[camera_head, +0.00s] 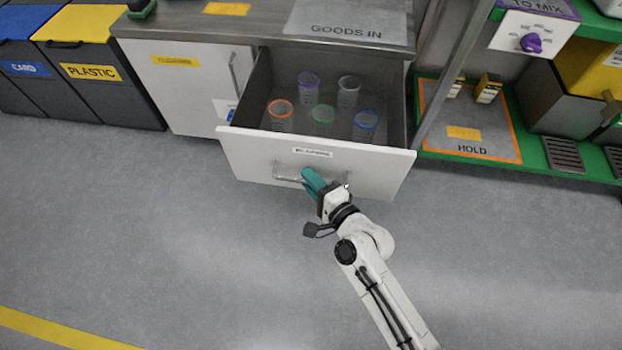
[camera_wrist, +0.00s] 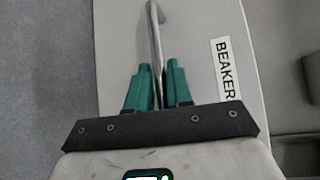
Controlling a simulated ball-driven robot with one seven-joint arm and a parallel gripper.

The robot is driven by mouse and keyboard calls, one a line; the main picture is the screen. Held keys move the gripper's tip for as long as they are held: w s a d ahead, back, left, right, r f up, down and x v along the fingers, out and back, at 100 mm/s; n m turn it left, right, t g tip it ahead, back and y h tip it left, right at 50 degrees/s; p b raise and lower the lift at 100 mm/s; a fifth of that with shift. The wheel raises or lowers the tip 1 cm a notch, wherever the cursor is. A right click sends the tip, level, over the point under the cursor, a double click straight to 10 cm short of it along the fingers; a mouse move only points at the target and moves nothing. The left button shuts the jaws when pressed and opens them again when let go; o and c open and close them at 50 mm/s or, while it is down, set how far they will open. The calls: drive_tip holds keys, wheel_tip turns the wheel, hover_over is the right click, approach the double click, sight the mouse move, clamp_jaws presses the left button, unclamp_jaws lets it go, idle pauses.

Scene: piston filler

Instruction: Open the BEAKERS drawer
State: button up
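The BEAKERS drawer (camera_head: 250,153) is pulled out from the cabinet under the counter. Several clear beakers with coloured rims stand inside it. Its metal bar handle (camera_head: 287,175) is on the white front, below the label. The drawer label (camera_wrist: 225,70) shows to the right.
A cabinet door (camera_head: 190,95) is shut to the left of the drawer. Card and plastic bins (camera_head: 95,75) stand farther left. A green-edged shelf with a HOLD mat (camera_head: 480,130) is to the right. The grey floor (camera_head: 150,240) in front is clear.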

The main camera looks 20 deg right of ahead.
drive_tip(key=shift+o, duration=1.1)
drive_tip(key=shift+s, duration=0.1)
drive_tip(key=v, duration=1)
drive_tip(key=shift+s, duration=0.3)
drive_tip(key=shift+r, duration=0.1)
